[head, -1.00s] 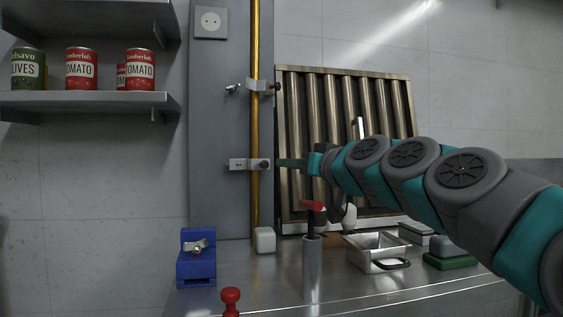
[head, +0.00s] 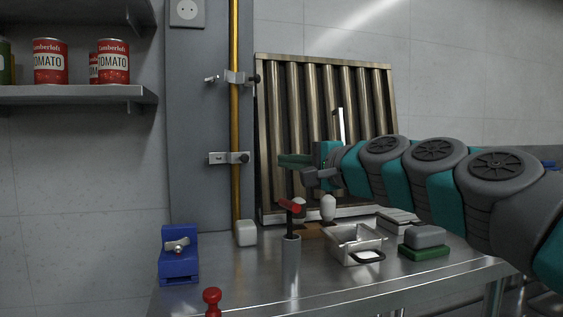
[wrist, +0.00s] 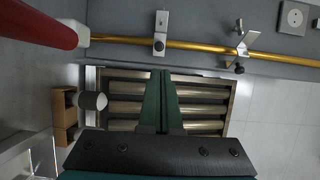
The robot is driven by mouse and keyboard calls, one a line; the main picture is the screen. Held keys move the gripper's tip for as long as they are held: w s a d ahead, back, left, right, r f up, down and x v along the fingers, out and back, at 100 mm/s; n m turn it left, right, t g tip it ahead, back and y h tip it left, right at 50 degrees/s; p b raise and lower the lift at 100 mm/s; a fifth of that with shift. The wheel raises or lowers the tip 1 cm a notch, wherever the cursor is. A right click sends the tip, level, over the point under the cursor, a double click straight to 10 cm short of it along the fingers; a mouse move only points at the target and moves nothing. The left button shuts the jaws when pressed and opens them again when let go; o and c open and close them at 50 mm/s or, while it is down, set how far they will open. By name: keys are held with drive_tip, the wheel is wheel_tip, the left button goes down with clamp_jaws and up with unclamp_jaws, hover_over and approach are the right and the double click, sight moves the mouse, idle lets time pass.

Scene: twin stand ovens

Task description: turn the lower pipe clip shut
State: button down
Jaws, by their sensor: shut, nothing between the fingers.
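The lower pipe clip (head: 218,158) is a pale metal plate lying level across the yellow pipe (head: 235,120), with a dark knob at its right end. In the wrist view the same clip (wrist: 161,22) crosses the pipe squarely, beyond my fingertips. My gripper (head: 282,161) has green fingers, shut and empty, pointing left at about the clip's height. A clear gap lies between the fingertips and the knob. The shut fingers also show in the wrist view (wrist: 161,74). The upper pipe clip (head: 236,78) has a part standing out at an angle in the wrist view (wrist: 243,38).
A ribbed metal panel (head: 325,75) leans behind my gripper. On the steel table stand a red-handled tool in a holder (head: 291,262), a white block (head: 246,233), a blue block (head: 179,266) and a metal tray (head: 343,250). A shelf (head: 75,97) with cans is at left.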

sight(246, 158)
drive_tip(key=x, duration=1.2)
drive_tip(key=shift+f, duration=0.1)
